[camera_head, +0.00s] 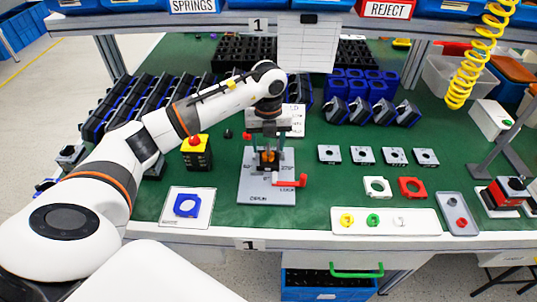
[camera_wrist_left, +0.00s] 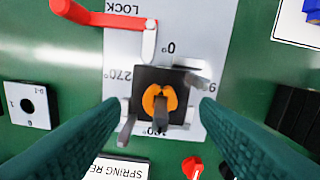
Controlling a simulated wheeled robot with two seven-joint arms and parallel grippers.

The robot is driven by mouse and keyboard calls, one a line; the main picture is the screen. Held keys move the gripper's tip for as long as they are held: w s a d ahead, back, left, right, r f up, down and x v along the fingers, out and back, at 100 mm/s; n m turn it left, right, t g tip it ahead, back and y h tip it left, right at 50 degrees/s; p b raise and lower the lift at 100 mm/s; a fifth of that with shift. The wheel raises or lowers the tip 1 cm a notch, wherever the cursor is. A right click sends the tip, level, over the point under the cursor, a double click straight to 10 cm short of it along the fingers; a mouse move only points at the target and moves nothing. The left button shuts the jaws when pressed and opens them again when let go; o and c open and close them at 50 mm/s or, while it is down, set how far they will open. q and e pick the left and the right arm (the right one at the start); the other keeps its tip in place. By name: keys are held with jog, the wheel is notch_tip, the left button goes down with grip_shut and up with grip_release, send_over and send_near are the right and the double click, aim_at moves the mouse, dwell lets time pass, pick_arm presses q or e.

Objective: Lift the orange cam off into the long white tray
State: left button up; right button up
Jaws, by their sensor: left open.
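The orange cam (camera_head: 267,158) sits on the black square switch body on the grey fixture plate (camera_head: 254,190). In the left wrist view the cam (camera_wrist_left: 152,98) is a notched orange ring around a dark centre post, with metal clips around the body. My left gripper (camera_head: 267,146) is right above the switch, pointing down. Its two dark green fingers (camera_wrist_left: 160,105) are apart, one on each side of the cam, with visible gaps. The long white tray (camera_head: 428,224) lies at the table's front right and holds a yellow, a green and a white cam. My right gripper is not in view.
A red-handled lock lever (camera_head: 290,181) sticks out at the fixture's right. A yellow box with a red button (camera_head: 196,152) stands to the left. A white and a red square part (camera_head: 412,188) lie behind the tray. A small grey tray (camera_head: 452,204) is right of it.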

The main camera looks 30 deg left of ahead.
aim_at(268, 150)
pick_arm(q)
jog(key=shift+f, duration=1.6)
jog(key=shift+c, duration=0.4)
jog(key=c, duration=1.1)
jog(key=shift+r, duration=0.15)
notch_tip(268, 150, up, 10)
jog(key=shift+f, duration=0.1)
